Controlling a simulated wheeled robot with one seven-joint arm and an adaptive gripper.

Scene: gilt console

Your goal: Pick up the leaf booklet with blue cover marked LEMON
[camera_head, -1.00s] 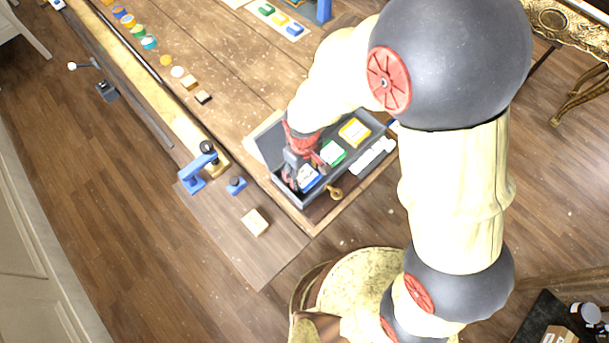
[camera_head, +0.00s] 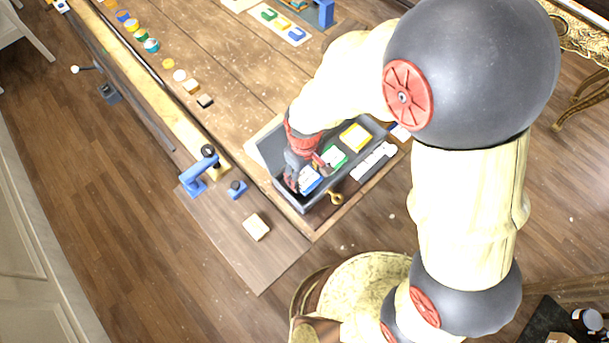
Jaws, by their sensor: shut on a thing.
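The blue booklet (camera_head: 311,180) is in the left end of a dark grey box (camera_head: 318,200). Its white top face shows, and its marking is too small to read. My gripper (camera_head: 294,183) reaches down into the box at the booklet's left side and is shut on it. The fingertips and the booklet's lower part are partly hidden by the gripper and the box wall. A green booklet (camera_head: 334,158) and a yellow booklet (camera_head: 355,137) are in the same box, to the right.
The box has a brass knob (camera_head: 335,198) at its front. A blue clamp-like tool (camera_head: 194,179), a small blue piece (camera_head: 237,189) and a pale block (camera_head: 257,227) are to the left. Several small pots and blocks line the bench's far left edge.

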